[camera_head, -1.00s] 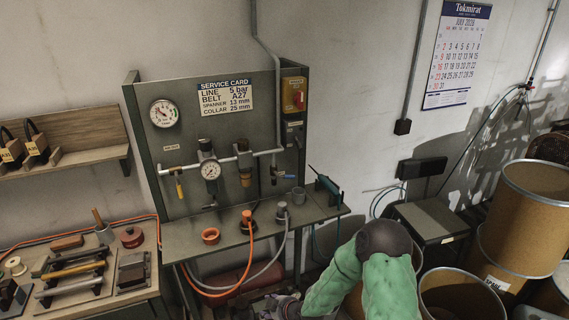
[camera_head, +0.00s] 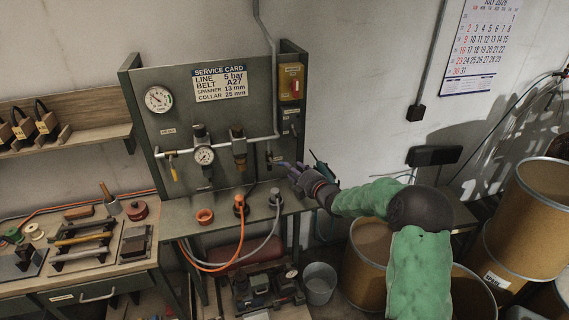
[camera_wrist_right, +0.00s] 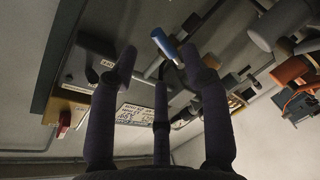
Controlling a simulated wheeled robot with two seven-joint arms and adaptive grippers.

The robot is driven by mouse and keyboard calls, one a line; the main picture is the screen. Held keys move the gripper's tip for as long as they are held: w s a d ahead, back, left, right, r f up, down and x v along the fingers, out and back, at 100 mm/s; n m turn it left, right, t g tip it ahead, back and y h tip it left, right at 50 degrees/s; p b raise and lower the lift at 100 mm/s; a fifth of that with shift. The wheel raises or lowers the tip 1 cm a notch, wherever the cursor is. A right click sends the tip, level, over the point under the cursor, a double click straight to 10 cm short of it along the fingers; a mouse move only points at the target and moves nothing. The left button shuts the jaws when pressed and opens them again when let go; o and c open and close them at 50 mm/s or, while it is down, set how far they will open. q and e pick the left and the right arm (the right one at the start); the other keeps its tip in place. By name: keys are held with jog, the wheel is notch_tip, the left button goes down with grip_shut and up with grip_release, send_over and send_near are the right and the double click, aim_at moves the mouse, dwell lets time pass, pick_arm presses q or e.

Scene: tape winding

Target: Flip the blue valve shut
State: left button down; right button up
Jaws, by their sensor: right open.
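The blue valve handle (camera_wrist_right: 164,44) shows in the right wrist view as a short blue lever, between the spread fingertips of my right gripper (camera_wrist_right: 157,62). My fingers are open and not closed on it; I cannot tell whether any finger touches it. In the head view my right gripper (camera_head: 286,166) reaches in from the right to the lower right of the panel, at the end of the pipe. The blue handle is small there and largely hidden by the fingers. My left gripper is not in view.
The dark panel (camera_head: 220,112) carries a pipe, a yellow-handled valve (camera_head: 173,174), gauges and a red-switch box (camera_head: 291,82). Below, orange and grey hoses (camera_head: 238,240) hang from a shelf. A bench with tools stands at left, brown drums (camera_head: 532,220) at right.

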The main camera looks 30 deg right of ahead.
jog(key=w, duration=0.4)
jog(key=w+f, duration=0.1)
jog(key=w, duration=0.1)
jog(key=shift+w, duration=0.3)
grip_shut()
